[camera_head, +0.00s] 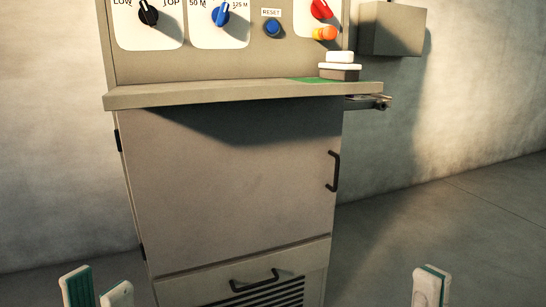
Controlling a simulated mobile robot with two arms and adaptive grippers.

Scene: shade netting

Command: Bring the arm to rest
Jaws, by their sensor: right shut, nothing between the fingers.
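My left gripper (98,288) shows at the bottom left edge, with its two pale fingers apart and nothing seen between them. My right gripper (431,286) shows at the bottom right, its fingers together and empty. Both point upward in the picture, low in front of the cabinet (225,180) and apart from it. The arms behind the fingers are out of view.
The cabinet has a projecting ledge (220,94), a door handle (334,171) and a drawer handle (254,281). Knobs and buttons sit above the ledge. A white-and-dark block (340,66) rests on its right end. Open floor (450,215) lies to the right.

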